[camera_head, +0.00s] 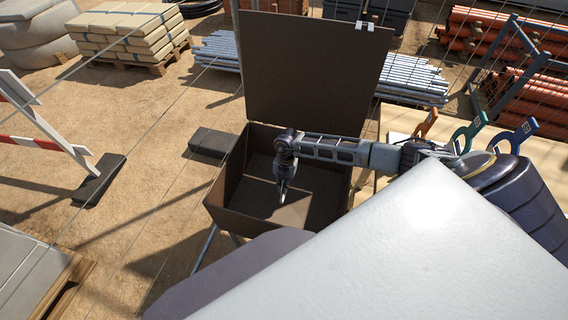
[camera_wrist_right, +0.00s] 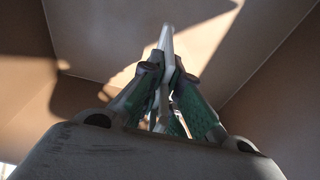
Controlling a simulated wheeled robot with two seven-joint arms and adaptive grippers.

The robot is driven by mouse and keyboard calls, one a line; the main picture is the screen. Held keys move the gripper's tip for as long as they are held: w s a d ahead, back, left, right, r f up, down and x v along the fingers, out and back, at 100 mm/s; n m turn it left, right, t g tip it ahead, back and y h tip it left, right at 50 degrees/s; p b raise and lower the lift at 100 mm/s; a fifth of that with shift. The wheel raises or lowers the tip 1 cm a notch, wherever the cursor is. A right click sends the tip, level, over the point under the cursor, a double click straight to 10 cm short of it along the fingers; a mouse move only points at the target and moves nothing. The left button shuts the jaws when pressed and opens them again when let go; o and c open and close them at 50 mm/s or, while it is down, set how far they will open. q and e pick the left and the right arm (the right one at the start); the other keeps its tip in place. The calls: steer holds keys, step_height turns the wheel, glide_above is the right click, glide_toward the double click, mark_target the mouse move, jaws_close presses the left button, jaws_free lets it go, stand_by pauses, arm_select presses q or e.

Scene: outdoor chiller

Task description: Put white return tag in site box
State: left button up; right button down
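The site box (camera_head: 228,205) is the dark brown open box in the middle of the head view, its lid raised at the back. My right arm reaches in from the right, and my right gripper (camera_head: 283,188) points down inside the box's opening, above its floor. In the right wrist view, my right gripper (camera_wrist_right: 168,78) is closed on a thin white piece, the white return tag (camera_wrist_right: 166,42), which sticks out past the fingertips. The box's walls and floor surround it there. In the head view the tag is too small to make out clearly. My left gripper is not in view.
Orange (camera_head: 427,122), teal (camera_head: 470,132) and blue (camera_head: 517,135) tags stand at the right, close to my right arm. The raised lid (camera_head: 315,75) stands behind the arm. A red-and-white barrier (camera_head: 45,143) stands on sandy ground at the left.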

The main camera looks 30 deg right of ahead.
mark_target(284, 195)
steer(key=shift+f, duration=1.15)
steer(key=shift+f, duration=0.1)
steer(key=shift+f, duration=1.75)
steer(key=shift+f, duration=0.2)
steer(key=c, duration=1.7)
jaws_free()
steer(key=shift+o, duration=0.3)
steer(key=shift+r, duration=0.25)
steer(key=shift+w+d+r, duration=0.2)
steer(key=shift+d+r, duration=0.05)
steer(key=shift+r, duration=1.7)
steer(key=shift+w+d+r, duration=0.2)
steer(key=shift+d+r, duration=0.05)
steer(key=shift+r, duration=1.75)
steer(key=shift+w+d+r, duration=0.2)
steer(key=shift+d+r, duration=0.05)
steer(key=shift+r, duration=1.7)
